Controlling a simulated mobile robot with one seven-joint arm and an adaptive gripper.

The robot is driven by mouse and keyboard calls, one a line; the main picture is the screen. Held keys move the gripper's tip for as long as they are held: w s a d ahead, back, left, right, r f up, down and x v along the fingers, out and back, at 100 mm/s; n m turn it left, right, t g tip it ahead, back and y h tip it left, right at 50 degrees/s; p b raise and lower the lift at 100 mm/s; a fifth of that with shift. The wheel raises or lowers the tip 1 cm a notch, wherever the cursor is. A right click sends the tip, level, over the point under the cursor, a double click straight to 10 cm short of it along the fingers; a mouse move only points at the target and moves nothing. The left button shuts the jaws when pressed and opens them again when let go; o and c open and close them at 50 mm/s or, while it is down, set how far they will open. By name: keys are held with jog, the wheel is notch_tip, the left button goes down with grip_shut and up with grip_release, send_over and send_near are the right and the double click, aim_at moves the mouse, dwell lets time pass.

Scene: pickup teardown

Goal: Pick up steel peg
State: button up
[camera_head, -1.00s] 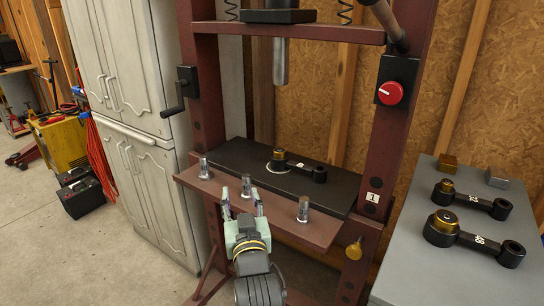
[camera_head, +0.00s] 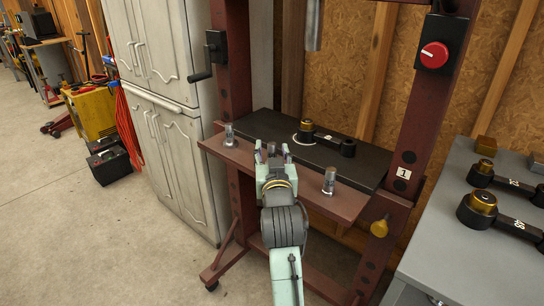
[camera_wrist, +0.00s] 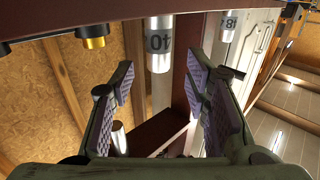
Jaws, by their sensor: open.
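Three upright steel pegs stand along the front ledge of the red press frame. They are a left peg (camera_head: 229,136), a middle peg (camera_head: 271,149) and a right peg (camera_head: 329,181). My gripper (camera_head: 272,153) is open at the ledge, its fingers appearing on either side of the middle peg. In the wrist view a steel peg marked 40 (camera_wrist: 159,48) shows in the gap between my open fingers (camera_wrist: 160,85). I cannot tell how deep it sits between the pads. A peg marked 18 (camera_wrist: 228,26) is beyond the right finger. Another steel cylinder (camera_wrist: 118,138) is partly hidden by the left finger.
A black link with a brass bush (camera_head: 328,139) lies on the black press plate (camera_head: 270,124) behind the pegs. A grey table (camera_head: 450,215) with more links is at right. A white cabinet (camera_head: 165,130) stands close at left. Floor is clear at front left.

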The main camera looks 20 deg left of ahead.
aim_at(272, 148)
jog(key=shift+f+p+x, duration=0.1)
jog(key=shift+p+x, duration=0.1)
jog(key=shift+x, duration=0.7)
jog(key=shift+f+p+x, duration=0.15)
jog(key=shift+x, duration=0.8)
jog(key=shift+c, duration=0.6)
grip_shut()
jog(key=shift+d+r, duration=0.1)
